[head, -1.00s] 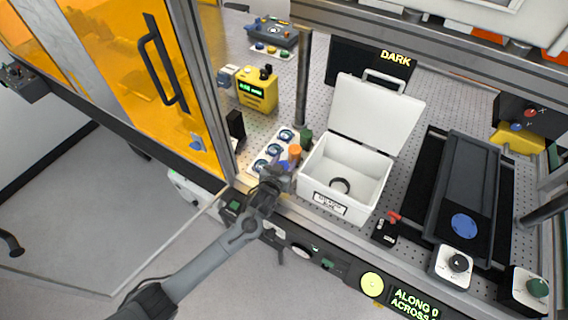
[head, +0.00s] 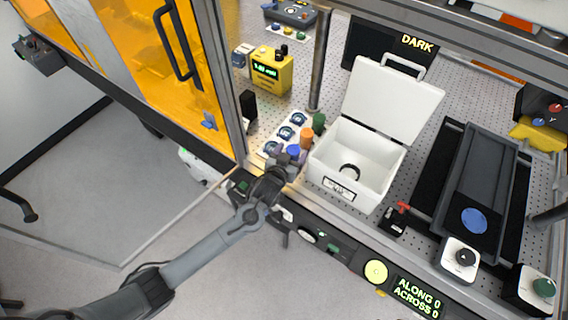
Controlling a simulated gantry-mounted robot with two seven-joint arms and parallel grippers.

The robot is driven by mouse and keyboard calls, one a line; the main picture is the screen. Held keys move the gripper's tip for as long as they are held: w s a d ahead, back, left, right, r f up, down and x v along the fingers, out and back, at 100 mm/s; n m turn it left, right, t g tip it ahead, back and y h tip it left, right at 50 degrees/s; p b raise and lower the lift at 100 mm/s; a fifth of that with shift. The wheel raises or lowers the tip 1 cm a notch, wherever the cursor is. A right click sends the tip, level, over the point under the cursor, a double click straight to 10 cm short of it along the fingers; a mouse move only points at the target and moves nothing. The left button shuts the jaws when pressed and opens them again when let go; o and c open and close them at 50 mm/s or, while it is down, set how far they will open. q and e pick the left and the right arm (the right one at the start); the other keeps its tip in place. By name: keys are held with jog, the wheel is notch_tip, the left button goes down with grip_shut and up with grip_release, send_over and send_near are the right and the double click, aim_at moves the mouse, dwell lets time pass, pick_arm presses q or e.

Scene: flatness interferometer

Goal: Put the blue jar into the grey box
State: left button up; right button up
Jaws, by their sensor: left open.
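The blue jar (head: 293,150) stands at the near end of a short row of jars, beside a white rack. Its lower part is hidden by my left gripper. My left gripper (head: 291,160) is open with its fingers close to the blue jar. I cannot tell whether they touch it. The grey box (head: 330,168), very pale, stands just right of the jars with its lid (head: 393,100) raised at the back. A dark ring lies on its floor. My right gripper is not in view.
An orange jar (head: 306,138) and a green jar (head: 319,122) stand behind the blue one. The white rack (head: 274,144) holds several round dark pieces. A metal post (head: 318,60) rises behind the jars. A red-handled black device (head: 394,220) sits right of the box.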

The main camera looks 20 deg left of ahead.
pick_arm(q)
jog(key=v, duration=0.7)
jog(key=shift+s+r, duration=0.1)
jog(key=shift+r, duration=0.1)
jog(key=s+g, duration=0.1)
jog(key=s, duration=0.1)
jog(key=s+f+g, duration=0.1)
jog(key=s, duration=0.1)
jog(key=s+f, duration=0.1)
jog(key=s, duration=0.1)
jog(key=shift+d+f+g+h, duration=0.2)
jog(key=shift+d+g+h, duration=0.1)
jog(key=shift+d+g, duration=0.1)
jog(key=s+a+m+g, duration=0.2)
jog(key=s+g, duration=0.6)
jog(key=s, duration=1.5)
jog(key=shift+a+f, duration=0.15)
jog(key=shift+a, duration=0.65)
